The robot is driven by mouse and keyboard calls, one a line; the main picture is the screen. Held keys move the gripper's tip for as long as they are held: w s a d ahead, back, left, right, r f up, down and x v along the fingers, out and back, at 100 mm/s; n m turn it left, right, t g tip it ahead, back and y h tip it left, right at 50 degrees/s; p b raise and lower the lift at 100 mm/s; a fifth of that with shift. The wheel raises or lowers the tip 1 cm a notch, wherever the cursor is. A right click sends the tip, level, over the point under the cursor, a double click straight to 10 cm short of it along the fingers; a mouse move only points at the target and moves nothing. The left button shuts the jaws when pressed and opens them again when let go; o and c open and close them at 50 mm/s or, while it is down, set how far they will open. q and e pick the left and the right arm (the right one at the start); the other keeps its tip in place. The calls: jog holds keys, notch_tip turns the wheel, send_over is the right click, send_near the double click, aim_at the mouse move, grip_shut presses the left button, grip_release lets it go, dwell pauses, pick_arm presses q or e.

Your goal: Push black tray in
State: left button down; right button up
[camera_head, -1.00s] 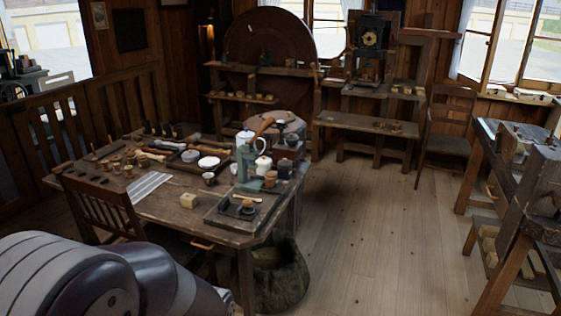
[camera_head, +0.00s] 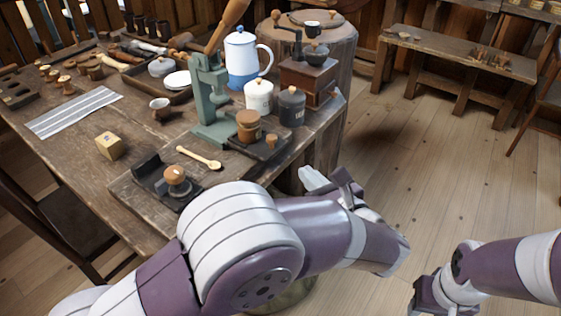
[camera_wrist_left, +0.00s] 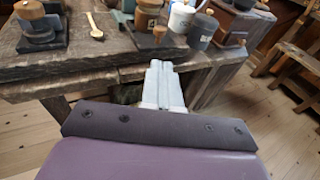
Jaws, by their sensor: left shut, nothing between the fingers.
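A small black tray (camera_head: 258,152) with a little wooden knob sits at the foot of the green press (camera_head: 212,100), near the table's front edge. A wooden cup (camera_head: 248,126) stands over it. In the left wrist view the black tray (camera_wrist_left: 148,43) lies beyond my fingertips, with a gap between. My left gripper (camera_head: 312,178) is shut and empty, just off the table edge; its pale fingers (camera_wrist_left: 160,66) are together and point toward the table. My right gripper (camera_head: 428,296) is at the lower right; its fingers are not clear.
A dark stand with a wooden spool (camera_head: 165,190) sits left of the tray, with a wooden spoon (camera_head: 200,158) between. A white canister (camera_head: 259,95), a grey canister (camera_head: 291,107) and a coffee grinder (camera_head: 307,80) stand to the right.

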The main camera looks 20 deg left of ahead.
pick_arm(q)
send_near(247, 132)
jog(key=w, duration=0.1)
jog(key=w+d+f, duration=0.1)
jog(key=w, duration=0.1)
jog(key=w+d+f, duration=0.1)
jog(key=shift+w+b, duration=0.25)
jog(key=shift+b, duration=0.15)
jog(key=shift+w+a+f, duration=0.1)
jog(key=shift+a, duration=0.2)
jog(key=w+a+b, duration=0.1)
jog(key=a, duration=0.1)
jog(key=w+a+b, duration=0.1)
jog(key=a+b, duration=0.1)
jog(key=a, duration=0.1)
jog(key=w+a+b, duration=0.1)
jog(key=a+b, duration=0.1)
jog(key=a, duration=0.1)
jog(key=shift+a, duration=0.1)
jog(key=shift+a+r, duration=0.2)
jog(key=shift+r, duration=0.15)
